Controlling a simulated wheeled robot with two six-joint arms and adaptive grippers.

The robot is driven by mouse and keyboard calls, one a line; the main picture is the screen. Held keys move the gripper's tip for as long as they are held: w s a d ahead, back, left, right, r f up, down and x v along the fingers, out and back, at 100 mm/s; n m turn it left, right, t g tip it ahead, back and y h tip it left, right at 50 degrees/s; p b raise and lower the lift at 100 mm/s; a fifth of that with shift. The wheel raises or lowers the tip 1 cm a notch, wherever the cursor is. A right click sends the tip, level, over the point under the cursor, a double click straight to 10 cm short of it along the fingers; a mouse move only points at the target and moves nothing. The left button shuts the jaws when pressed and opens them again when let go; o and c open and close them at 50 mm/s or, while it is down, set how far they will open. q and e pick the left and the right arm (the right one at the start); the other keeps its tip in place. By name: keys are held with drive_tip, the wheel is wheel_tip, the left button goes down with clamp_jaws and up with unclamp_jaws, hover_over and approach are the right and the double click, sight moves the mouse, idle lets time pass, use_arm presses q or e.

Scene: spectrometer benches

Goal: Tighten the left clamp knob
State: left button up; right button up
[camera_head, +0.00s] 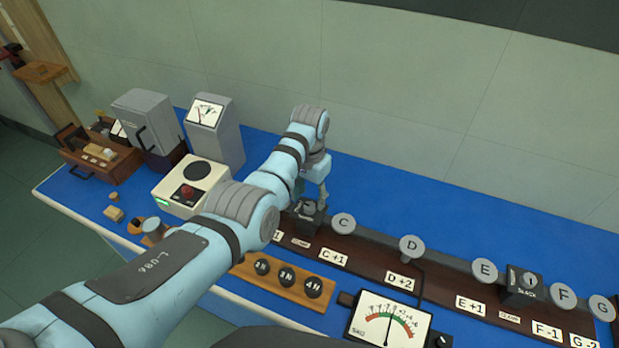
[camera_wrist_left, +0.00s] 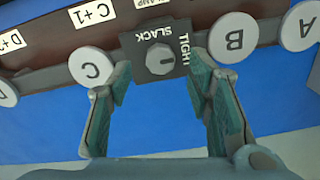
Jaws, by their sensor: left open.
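The left clamp knob (camera_wrist_left: 160,60) is a grey round knob on a dark block marked SLACK and TIGHT. It sits on the dark rail between the B disc (camera_wrist_left: 233,38) and the C disc (camera_wrist_left: 91,67). A short dark mark shows on its face. My left gripper (camera_wrist_left: 159,72) is open, its teal fingers on either side of the knob in the wrist view; I see no contact. In the head view my left gripper (camera_head: 316,189) points down over the clamp block (camera_head: 309,212), partly hiding it. My right gripper is not in view.
A second clamp block (camera_head: 521,287) marked SLACK stands between discs E and F. Instrument boxes (camera_head: 215,130) stand at the back left. Blue bench behind the rail is clear.

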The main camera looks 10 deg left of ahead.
sight(309, 206)
use_arm(q)
wheel_tip(309, 206, up, 9)
drive_tip(key=shift+f, duration=0.15)
idle(0.4)
